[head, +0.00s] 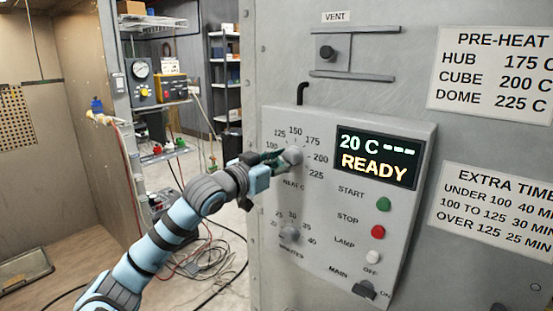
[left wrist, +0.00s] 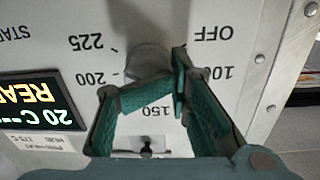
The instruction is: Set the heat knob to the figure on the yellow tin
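The heat knob (head: 293,155) is a grey dial on the control box, with figures from 100 to 225 around it. In the left wrist view, which is upside down, the knob (left wrist: 148,60) sits just beyond my fingers and is partly covered by them. My left gripper (head: 275,160) is at the knob, and its teal fingers (left wrist: 175,88) overlap the knob's edge. I cannot tell whether they grip it or only lie against it. The knob's pointer is hidden. I see no yellow tin that I can make out. My right gripper is in neither view.
The display (head: 377,158) reads 20 C and READY. Below it are a green start button (head: 383,204), a red stop button (head: 378,232) and a lamp button (head: 372,257). The minutes knob (head: 290,233) is below the heat knob. A pre-heat sign (head: 495,75) hangs at upper right.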

